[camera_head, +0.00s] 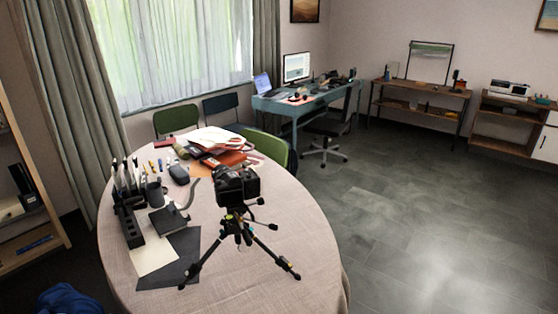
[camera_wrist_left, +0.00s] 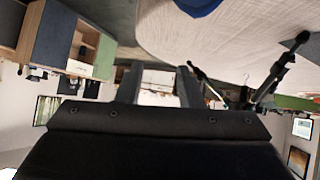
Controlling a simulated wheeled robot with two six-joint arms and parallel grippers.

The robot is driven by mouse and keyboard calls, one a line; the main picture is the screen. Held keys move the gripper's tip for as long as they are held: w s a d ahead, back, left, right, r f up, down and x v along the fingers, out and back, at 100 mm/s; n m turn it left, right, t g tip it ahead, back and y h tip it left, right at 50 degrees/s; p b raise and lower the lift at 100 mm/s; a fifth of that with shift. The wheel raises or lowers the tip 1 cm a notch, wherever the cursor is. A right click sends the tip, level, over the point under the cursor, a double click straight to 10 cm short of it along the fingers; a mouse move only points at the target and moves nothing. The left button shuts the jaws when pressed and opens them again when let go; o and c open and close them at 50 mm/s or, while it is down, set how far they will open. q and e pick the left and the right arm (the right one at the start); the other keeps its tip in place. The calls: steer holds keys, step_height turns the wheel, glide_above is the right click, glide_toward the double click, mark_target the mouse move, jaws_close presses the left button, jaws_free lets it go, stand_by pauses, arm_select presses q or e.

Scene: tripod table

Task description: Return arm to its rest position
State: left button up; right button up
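My left gripper (camera_wrist_left: 159,80) shows in the left wrist view, which is upside down. Its two fingers are apart, with only distant room furniture seen between them. Neither gripper shows in the head view. A black camera (camera_head: 237,185) stands on a small black tripod (camera_head: 240,235) upright on the round table (camera_head: 285,265), which has a light cloth. The tripod's legs (camera_wrist_left: 275,75) also show at the right of the left wrist view, apart from the fingers. My right gripper is in neither view.
The table's left side holds a black organizer (camera_head: 130,220), dark sheets (camera_head: 172,262) and a dark mouse-like item (camera_head: 179,174). Papers and books (camera_head: 220,145) are piled at the back. A green chair (camera_head: 267,146) stands behind. A blue item (camera_head: 68,300) is at lower left. The floor (camera_head: 440,220) at right is clear.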

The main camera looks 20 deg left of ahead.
arm_select(q)
steer(key=s+d+f+g+y, duration=0.1)
steer(key=s+d+f+g, duration=0.15)
steer(key=d, duration=0.35)
steer(key=s+d+f+g+y, duration=0.1)
steer(key=s+d+f+y, duration=0.2)
steer(key=d, duration=0.4)
step_height(320, 180, up, 4)
steer(key=s+a+f+n+y, duration=0.1)
steer(key=s+a+n+y, duration=0.15)
steer(key=n+y, duration=0.4)
step_height(320, 180, down, 26)
steer(key=a+n+g+h, duration=0.1)
steer(key=a+n+h, duration=0.1)
steer(key=s+d+f+g, duration=0.1)
steer(key=s+f, duration=1.3)
steer(key=shift+s+d, duration=0.2)
steer(key=shift+s, duration=0.15)
steer(key=shift+f+g, duration=0.1)
steer(key=shift+g, duration=0.15)
